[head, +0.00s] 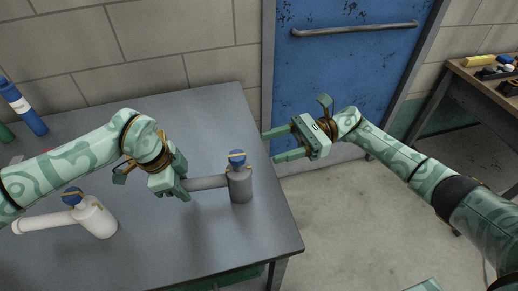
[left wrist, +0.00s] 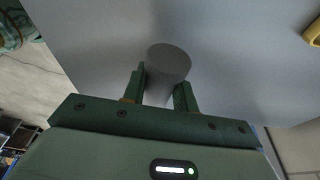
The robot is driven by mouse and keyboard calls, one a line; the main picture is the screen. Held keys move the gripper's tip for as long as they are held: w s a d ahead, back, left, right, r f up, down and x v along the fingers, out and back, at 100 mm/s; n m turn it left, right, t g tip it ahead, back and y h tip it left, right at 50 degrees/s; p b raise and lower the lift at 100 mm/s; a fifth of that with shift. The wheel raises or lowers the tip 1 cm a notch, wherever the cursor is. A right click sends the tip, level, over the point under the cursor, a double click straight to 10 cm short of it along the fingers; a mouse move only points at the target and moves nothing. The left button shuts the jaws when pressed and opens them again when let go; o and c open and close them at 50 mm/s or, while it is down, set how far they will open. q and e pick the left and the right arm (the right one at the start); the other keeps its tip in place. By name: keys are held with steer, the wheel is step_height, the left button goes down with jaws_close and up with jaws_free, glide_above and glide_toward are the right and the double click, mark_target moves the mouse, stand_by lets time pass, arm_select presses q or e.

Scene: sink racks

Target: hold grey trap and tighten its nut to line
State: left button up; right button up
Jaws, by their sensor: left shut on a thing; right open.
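The grey trap (head: 240,185) stands upright on the grey table, with a side pipe (head: 207,183) running left from its body. My left gripper (head: 182,185) is shut on the side pipe; the left wrist view shows the grey pipe (left wrist: 168,65) between the two fingers. My right gripper (head: 276,145) is open and empty, right of the nut and apart from it, beyond the table's right edge. Whether the nut's mark meets a line is too small to tell.
A blue bottle (head: 22,107) stands at the far left. The grey table (head: 215,120) is clear behind the grey trap. A blue door (head: 345,70) and workbench (head: 480,75) are beyond.

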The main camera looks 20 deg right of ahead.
arm_select(q)
steer(key=o, duration=1)
arm_select(e)
steer(key=shift+d, duration=0.25)
arm_select(q)
steer(key=v, duration=1.2)
steer(key=shift+f, duration=0.1)
arm_select(e)
steer(key=shift+f, duration=0.1)
